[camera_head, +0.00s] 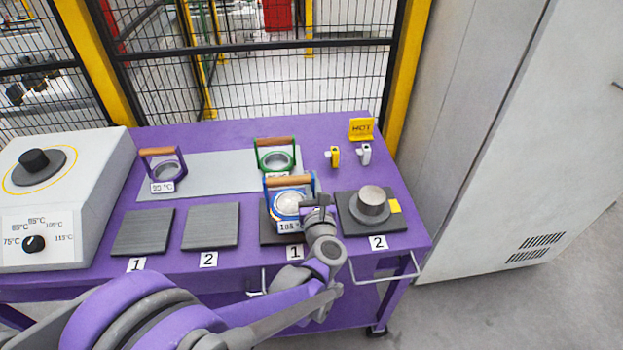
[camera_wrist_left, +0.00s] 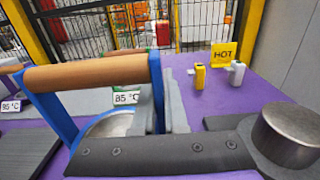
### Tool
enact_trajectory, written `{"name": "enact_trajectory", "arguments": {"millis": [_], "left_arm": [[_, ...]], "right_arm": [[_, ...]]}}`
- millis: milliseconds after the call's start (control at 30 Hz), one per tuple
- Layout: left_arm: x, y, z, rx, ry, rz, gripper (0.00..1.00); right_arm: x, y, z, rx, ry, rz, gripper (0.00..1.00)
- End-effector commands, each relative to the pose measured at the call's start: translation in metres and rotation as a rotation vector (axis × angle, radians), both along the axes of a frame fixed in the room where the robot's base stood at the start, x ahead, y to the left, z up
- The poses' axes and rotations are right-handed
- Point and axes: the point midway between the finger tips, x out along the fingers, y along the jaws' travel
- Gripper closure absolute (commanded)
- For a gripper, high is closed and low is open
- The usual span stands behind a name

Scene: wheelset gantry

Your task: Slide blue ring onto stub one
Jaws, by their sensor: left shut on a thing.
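The blue ring (camera_head: 281,218), with a wooden handle (camera_head: 289,181) and a 105 °C tag, is over the dark base of stub one, above the right-hand label 1 (camera_head: 294,252). A pale round surface shows inside the ring; I cannot tell whether it is the stub's top or how far down the ring sits. My left gripper (camera_head: 318,207) is shut at the right side of the ring's frame. My right gripper is out of view.
Stub two (camera_head: 373,202) stands on its base to the right, close to my gripper. A green ring (camera_head: 260,160) is just behind; a purple ring (camera_head: 150,168) is farther left. Two empty dark pads (camera_head: 211,227) lie left.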

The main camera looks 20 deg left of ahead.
Motion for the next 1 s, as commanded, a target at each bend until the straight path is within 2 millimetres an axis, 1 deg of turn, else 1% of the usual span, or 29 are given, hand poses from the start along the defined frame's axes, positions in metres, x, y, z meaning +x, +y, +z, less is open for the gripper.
{"name": "enact_trajectory", "arguments": {"millis": [833,867,1000], "left_arm": [[0.000,0.000,-0.021,0.001,0.000,0.000,1.00],[0.000,0.000,-0.020,0.001,0.000,0.000,0.85],[0.000,0.000,-0.020,0.001,0.000,0.000,0.60]], "right_arm": [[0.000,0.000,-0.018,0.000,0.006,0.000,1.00],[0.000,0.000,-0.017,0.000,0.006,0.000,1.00],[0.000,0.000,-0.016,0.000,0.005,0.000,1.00]]}}
